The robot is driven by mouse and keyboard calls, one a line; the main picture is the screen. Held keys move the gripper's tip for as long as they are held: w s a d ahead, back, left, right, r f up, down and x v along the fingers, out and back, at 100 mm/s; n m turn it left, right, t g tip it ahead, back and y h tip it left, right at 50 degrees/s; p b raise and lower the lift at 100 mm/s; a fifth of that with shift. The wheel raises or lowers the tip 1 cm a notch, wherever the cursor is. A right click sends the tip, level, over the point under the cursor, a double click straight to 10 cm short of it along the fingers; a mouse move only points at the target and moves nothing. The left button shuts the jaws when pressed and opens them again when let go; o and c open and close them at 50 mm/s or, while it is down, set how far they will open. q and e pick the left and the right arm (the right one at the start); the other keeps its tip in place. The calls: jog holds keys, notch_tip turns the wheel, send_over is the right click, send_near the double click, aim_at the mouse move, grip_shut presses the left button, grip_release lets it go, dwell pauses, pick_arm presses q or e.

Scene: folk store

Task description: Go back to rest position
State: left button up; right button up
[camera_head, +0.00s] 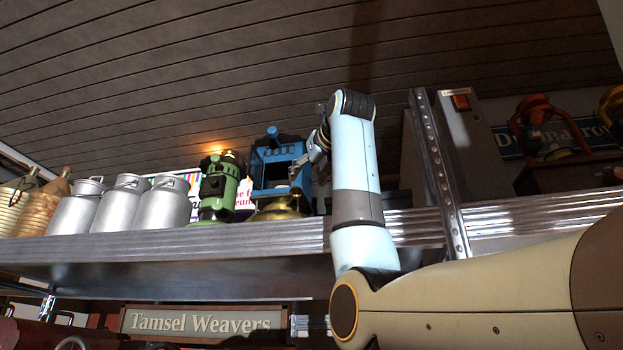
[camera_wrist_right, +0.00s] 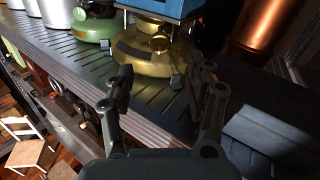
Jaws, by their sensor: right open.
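My right arm reaches up from the lower right in the head view to the metal shelf (camera_head: 270,234). My right gripper (camera_head: 312,160) is at shelf height, just right of a blue lantern with a brass base (camera_head: 275,180). In the right wrist view the gripper (camera_wrist_right: 165,88) is open, with its two fingers apart and nothing between them. The brass base of the blue lantern (camera_wrist_right: 143,55) stands on the shelf beyond the fingertips. In the head view I cannot tell whether a finger touches the lantern. My left gripper is not in view.
A green lantern (camera_head: 217,188), metal milk cans (camera_head: 160,205) and jugs (camera_head: 45,205) stand left along the shelf. A metal upright (camera_head: 438,165) stands close right of my arm. A copper cylinder (camera_wrist_right: 262,30) stands at the right in the wrist view. A sign (camera_head: 200,321) hangs below.

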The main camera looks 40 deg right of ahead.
jog(key=shift+v, duration=1)
jog(key=shift+f, duration=0.1)
